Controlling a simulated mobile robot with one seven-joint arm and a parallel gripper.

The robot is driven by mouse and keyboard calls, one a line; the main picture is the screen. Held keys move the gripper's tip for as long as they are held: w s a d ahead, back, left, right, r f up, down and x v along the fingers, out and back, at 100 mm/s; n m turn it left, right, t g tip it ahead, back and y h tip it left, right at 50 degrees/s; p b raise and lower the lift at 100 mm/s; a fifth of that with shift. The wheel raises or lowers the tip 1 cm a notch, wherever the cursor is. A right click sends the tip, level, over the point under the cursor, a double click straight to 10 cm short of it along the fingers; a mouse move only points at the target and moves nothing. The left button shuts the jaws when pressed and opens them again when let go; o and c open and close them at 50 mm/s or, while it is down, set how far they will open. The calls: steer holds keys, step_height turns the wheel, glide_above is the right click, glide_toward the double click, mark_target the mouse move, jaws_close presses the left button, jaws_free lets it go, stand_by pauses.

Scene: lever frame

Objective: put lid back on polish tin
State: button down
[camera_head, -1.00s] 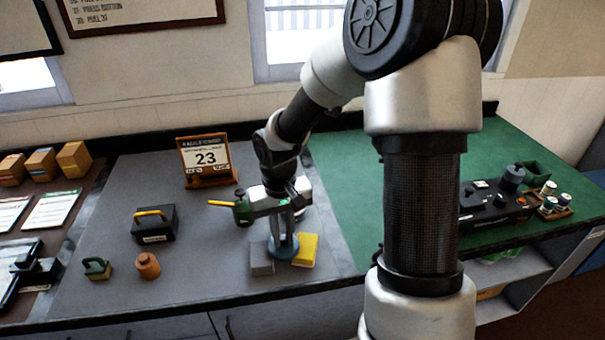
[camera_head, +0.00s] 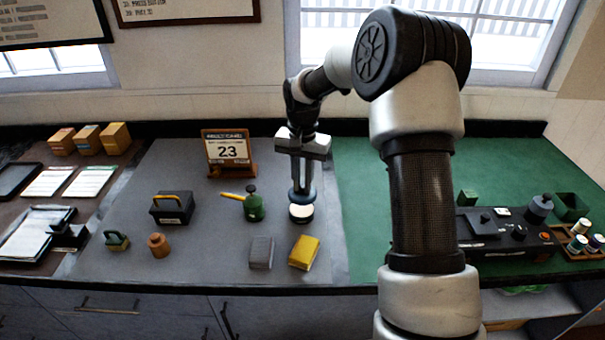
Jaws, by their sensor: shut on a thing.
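My gripper (camera_head: 301,185) points straight down and is shut on the blue-grey round lid (camera_head: 302,197). The lid is held level, directly over the polish tin (camera_head: 301,213). The tin is low and round with a pale top and stands on the grey mat. The lid overlaps the tin's far side in this view. I cannot tell whether the lid touches the tin or hangs just above it.
A grey block (camera_head: 261,252) and a yellow block (camera_head: 304,252) lie in front. The green mat (camera_head: 354,190) to the right is largely clear nearby.

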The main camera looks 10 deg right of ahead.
steer(key=shift+w+r+m, duration=0.1)
steer(key=shift+w+m, duration=0.2)
steer(key=shift+w, duration=0.2)
steer(key=shift+f+b, duration=2)
steer(key=shift+f, duration=1.1)
steer(key=shift+f, duration=0.15)
steer(key=c, duration=1.1)
jaws_free()
steer(key=shift+r+p, duration=2.1)
steer(key=shift+r, duration=1.45)
